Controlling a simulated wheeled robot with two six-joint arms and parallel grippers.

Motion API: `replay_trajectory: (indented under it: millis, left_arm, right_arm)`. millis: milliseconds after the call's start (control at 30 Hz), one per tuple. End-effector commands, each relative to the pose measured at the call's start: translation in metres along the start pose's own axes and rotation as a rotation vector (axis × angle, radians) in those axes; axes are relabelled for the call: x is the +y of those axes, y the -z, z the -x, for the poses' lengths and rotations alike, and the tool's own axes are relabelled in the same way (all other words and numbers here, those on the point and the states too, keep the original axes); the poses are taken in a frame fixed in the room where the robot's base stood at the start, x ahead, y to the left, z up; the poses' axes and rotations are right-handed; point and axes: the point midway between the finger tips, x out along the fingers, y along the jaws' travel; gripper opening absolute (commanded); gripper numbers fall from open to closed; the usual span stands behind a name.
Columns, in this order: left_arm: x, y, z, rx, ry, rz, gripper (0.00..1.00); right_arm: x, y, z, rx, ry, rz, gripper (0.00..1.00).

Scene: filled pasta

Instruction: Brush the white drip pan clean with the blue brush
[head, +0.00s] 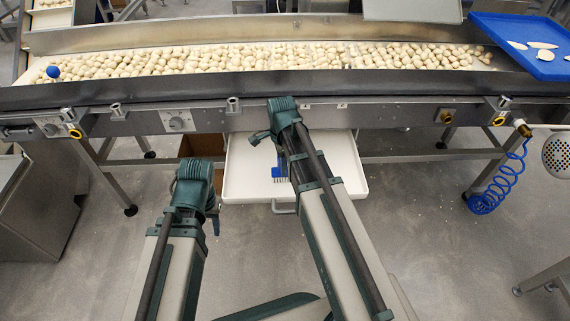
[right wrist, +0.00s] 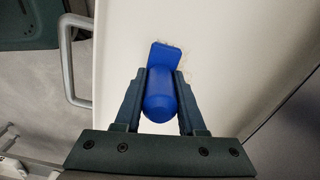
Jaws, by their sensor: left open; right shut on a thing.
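The white drip pan (head: 338,165) sits under the conveyor, pulled out toward me, with a handle at its front. It also fills much of the right wrist view (right wrist: 225,50). The blue brush (right wrist: 160,95) is between the fingers of my right gripper (right wrist: 160,76), which is shut on its handle. The brush head lies over the pan floor; contact is hard to tell. Pale crumbs (right wrist: 186,58) show beside the head. In the head view the brush (head: 279,172) is partly hidden by my right arm. My left gripper (head: 213,214) is open, left of the pan and mostly hidden by its arm.
The conveyor trough (head: 250,58) full of filled pasta runs above the pan. A blue tray (head: 520,32) stands at the upper right. A coiled blue hose (head: 487,200) hangs at the right. A brown box (head: 203,146) is behind the pan's left side.

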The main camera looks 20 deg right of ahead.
Motion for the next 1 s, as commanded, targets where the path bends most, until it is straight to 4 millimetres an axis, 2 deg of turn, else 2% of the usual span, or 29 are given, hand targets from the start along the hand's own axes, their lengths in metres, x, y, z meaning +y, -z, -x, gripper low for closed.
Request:
replay_trajectory:
  millis: [400,567,833,1000]
  left_arm:
    - [0.0,0.0,0.001,0.0,0.0,0.0,0.5]
    - [0.0,0.0,0.001,0.0,0.0,0.0,0.5]
    - [0.0,0.0,-0.002,0.0,0.0,0.0,0.5]
    - [0.0,0.0,-0.002,0.0,0.0,0.0,0.5]
  right_arm:
    - [-0.006,-0.031,0.001,-0.003,0.001,0.002,0.0]
    - [-0.007,-0.03,0.001,-0.002,0.001,0.001,0.0]
    - [-0.021,-0.027,-0.002,-0.001,0.001,0.0,0.0]
    - [-0.021,-0.026,-0.002,-0.001,0.001,0.0,0.0]
